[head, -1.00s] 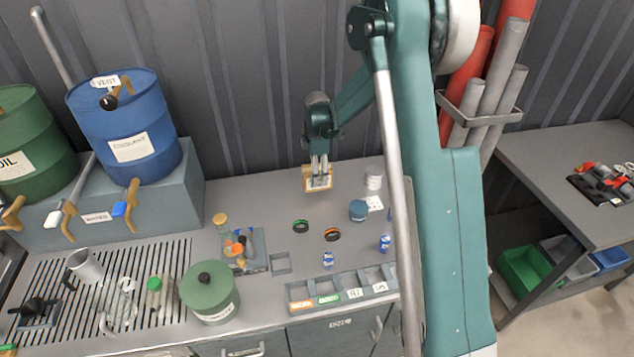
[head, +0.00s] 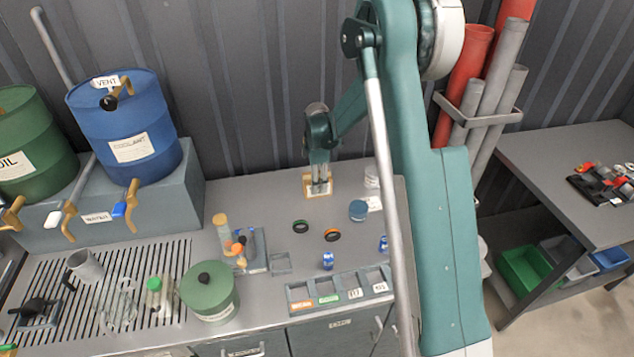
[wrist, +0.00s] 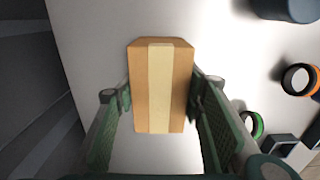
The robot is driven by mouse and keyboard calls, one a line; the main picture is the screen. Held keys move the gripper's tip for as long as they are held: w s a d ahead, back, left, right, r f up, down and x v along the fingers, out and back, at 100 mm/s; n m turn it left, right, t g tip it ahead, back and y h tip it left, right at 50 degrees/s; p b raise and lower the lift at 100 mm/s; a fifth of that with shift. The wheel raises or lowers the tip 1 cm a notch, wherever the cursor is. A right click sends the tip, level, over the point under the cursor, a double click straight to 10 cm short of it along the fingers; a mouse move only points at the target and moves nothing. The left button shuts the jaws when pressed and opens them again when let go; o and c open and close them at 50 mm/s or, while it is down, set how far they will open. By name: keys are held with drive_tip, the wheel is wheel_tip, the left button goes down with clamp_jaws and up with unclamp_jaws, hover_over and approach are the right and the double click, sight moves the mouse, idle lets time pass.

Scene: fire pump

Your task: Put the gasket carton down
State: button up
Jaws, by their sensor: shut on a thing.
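The gasket carton is a small tan box (wrist: 161,85) with a pale tape strip down its middle, seen large in the wrist view. My gripper (wrist: 160,115) is shut on it, with one green finger on each side. In the head view the carton (head: 312,190) is at my gripper's tips (head: 320,188), over the back part of the grey bench, near the wall. The fingers hide part of it there. I cannot tell whether its underside touches the bench top.
A green-marked ring (head: 300,226) and an orange-marked ring (head: 332,235) lie in front of the carton. A blue tub (head: 358,210) stands to its right, and a white container (head: 372,177) is partly behind my arm. The bench (head: 262,205) left of the carton is clear.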

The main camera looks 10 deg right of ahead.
drive_tip(key=shift+f, duration=0.15)
drive_tip(key=o, duration=1)
wheel_tip(320, 180, up, 12)
drive_tip(key=shift+r, duration=0.15)
idle(0.8)
